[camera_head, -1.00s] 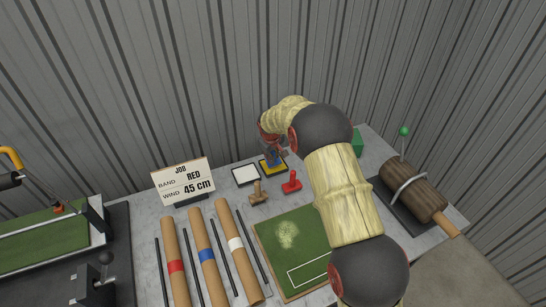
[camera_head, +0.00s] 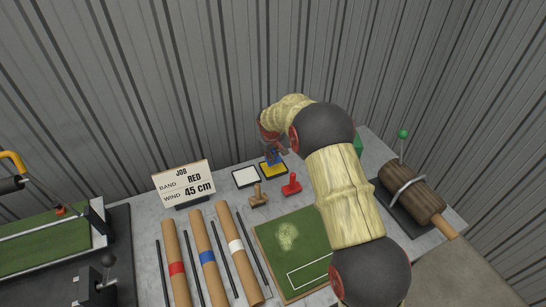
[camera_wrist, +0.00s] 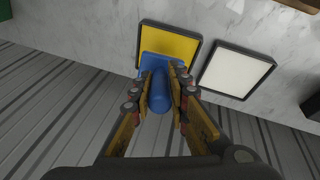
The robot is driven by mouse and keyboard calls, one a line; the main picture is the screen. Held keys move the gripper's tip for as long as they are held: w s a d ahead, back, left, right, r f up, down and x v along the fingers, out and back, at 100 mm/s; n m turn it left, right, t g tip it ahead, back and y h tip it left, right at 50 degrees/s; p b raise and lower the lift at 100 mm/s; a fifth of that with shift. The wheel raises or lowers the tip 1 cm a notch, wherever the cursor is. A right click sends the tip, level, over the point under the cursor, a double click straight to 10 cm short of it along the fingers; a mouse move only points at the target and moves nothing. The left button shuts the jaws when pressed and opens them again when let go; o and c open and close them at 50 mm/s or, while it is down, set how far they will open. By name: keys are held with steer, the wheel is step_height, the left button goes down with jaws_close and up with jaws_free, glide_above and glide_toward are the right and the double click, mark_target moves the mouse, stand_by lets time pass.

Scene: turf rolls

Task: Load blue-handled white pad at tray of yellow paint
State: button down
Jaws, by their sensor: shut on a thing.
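The blue-handled pad (camera_wrist: 159,94) is in my gripper (camera_wrist: 159,86), whose fingers close on both sides of its upright handle. It also shows in the head view (camera_head: 271,157). Its white face points down and is hidden. The tray of yellow paint (camera_head: 274,170) lies on the table below my gripper; in the wrist view the yellow tray (camera_wrist: 172,43) is partly covered by the pad's blue plate, which overlaps the tray's near rim. I cannot tell the exact gap between pad and paint. My gripper in the head view (camera_head: 272,149) is partly hidden by my arm.
A white tray (camera_head: 246,177) lies beside the yellow one. A wooden-handled stamp (camera_head: 258,196) and a red stamp (camera_head: 291,184) stand in front. A green turf board (camera_head: 290,250), several tubes and rods, and a sign (camera_head: 184,183) occupy the table. A corrugated wall rises close behind.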

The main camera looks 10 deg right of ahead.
steer(key=shift+r+p, duration=1)
steer(key=shift+r, duration=1.2)
steer(key=shift+r, duration=0.1)
